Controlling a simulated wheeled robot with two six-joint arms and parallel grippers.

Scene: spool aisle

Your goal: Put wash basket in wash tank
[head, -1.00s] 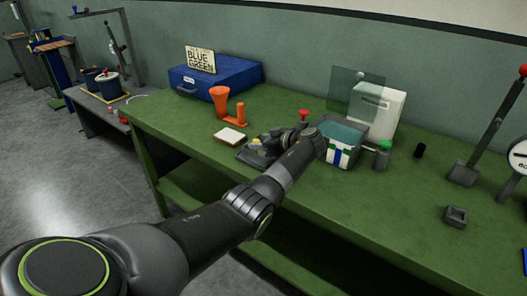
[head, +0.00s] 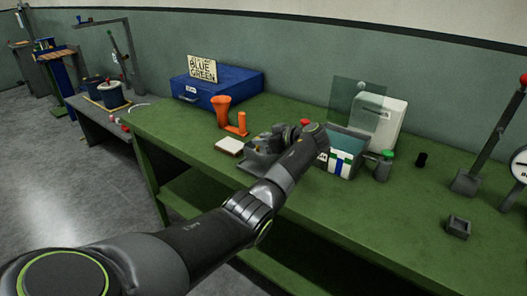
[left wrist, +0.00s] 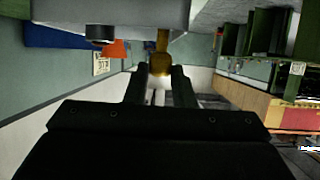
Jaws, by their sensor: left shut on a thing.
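The wash tank (head: 342,163) is an open grey box with a teal inside and white, green and blue marks on its front. It stands on the green bench. My left gripper (head: 262,143) is just left of it, mostly hidden by my arm, above a dark plate. In the left wrist view my left gripper (left wrist: 158,82) is shut on a brass-coloured knob (left wrist: 161,62). I cannot tell whether this knob is part of the wash basket, and no basket shows clearly. My right gripper is out of view.
A clear panel (head: 357,105) and a white container (head: 378,122) stand behind the tank. A green-topped grey post (head: 383,166) is close on its right. An orange funnel stand (head: 223,112), a white pad (head: 229,146) and a blue case (head: 232,82) are left.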

